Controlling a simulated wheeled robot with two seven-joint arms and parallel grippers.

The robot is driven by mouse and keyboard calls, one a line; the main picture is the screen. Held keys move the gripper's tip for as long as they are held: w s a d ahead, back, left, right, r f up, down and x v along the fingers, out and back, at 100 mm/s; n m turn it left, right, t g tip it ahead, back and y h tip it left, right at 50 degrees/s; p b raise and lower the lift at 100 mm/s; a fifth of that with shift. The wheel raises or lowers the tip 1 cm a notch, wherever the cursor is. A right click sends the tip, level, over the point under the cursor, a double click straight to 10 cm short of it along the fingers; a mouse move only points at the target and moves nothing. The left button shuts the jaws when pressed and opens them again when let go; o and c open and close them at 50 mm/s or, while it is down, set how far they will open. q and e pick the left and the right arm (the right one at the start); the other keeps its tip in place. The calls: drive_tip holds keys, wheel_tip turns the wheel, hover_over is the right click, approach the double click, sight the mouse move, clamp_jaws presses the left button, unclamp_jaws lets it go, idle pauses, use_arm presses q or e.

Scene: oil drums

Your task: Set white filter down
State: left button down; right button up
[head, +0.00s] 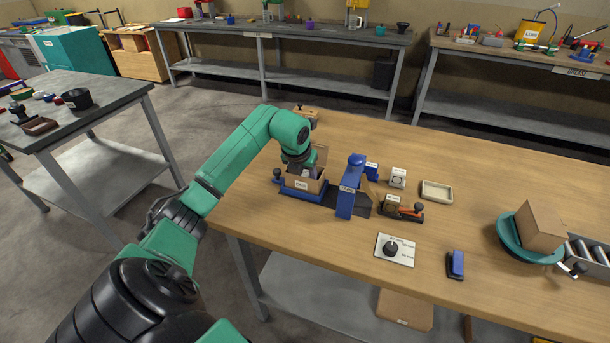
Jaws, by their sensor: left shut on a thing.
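My left gripper (304,171) reaches down into an open cardboard box (302,185) on the wooden bench. It is shut on a small pale thing, which I take for the white filter (308,174); the box walls and the gripper hide most of it. I cannot tell whether the filter touches the box floor. The box sits on a blue base with a black knob at its left, beside a blue upright press-like device (350,187). My right gripper is not in view.
Right of the device are a white labelled cube (398,177), an empty beige tray (437,191), an orange-and-black plane-like tool (404,209) and a white plate with a black knob (394,250). A teal pan scale (512,242) holds a cardboard box.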

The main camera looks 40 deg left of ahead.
use_arm(q)
drive_tip(key=c, duration=0.6)
unclamp_jaws()
drive_tip(key=b+v, duration=0.1)
drive_tip(key=v, duration=1.1)
